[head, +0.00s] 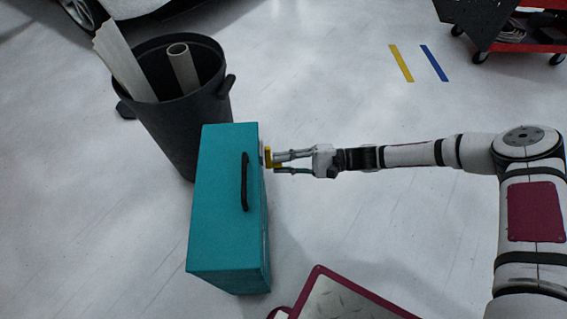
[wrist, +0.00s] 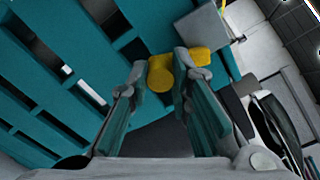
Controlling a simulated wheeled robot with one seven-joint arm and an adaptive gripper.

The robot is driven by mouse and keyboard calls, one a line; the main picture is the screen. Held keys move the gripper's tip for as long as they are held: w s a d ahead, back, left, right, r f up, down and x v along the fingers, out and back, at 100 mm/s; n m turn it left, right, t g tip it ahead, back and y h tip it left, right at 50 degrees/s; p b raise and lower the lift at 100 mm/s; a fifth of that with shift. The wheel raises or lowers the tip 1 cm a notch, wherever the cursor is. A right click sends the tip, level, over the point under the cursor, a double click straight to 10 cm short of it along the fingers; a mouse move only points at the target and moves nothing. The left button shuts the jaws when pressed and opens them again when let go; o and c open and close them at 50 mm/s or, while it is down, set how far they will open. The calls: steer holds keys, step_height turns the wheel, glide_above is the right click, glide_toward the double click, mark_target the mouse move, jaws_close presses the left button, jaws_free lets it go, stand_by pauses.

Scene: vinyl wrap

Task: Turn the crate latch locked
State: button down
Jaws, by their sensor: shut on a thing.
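The teal crate (head: 222,215) stands on the floor in the middle of the head view, with a black handle on its top. Its slatted side (wrist: 70,75) fills much of the wrist view. A yellow latch (head: 268,158) sits at the crate's right side near the far end. In the wrist view the latch (wrist: 161,76) shows between the two fingers, with part of it beyond the right finger. My gripper (head: 276,161) reaches in from the right and is shut on the latch. In the wrist view my gripper (wrist: 160,85) hides part of the latch and crate side.
A black bin (head: 185,120) with rolls in it stands close behind the crate's left side. A maroon-edged plate (head: 345,300) lies at the bottom. A red cart (head: 530,42) is at the upper right. The floor right of the crate is mostly clear.

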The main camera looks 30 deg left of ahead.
steer(key=shift+d+n+b, duration=0.1)
steer(key=shift+n+b, duration=0.4)
steer(key=shift+n, duration=1.7)
steer(key=c, duration=1.4)
jaws_free()
steer(key=shift+c, duration=0.2)
steer(key=v, duration=1.2)
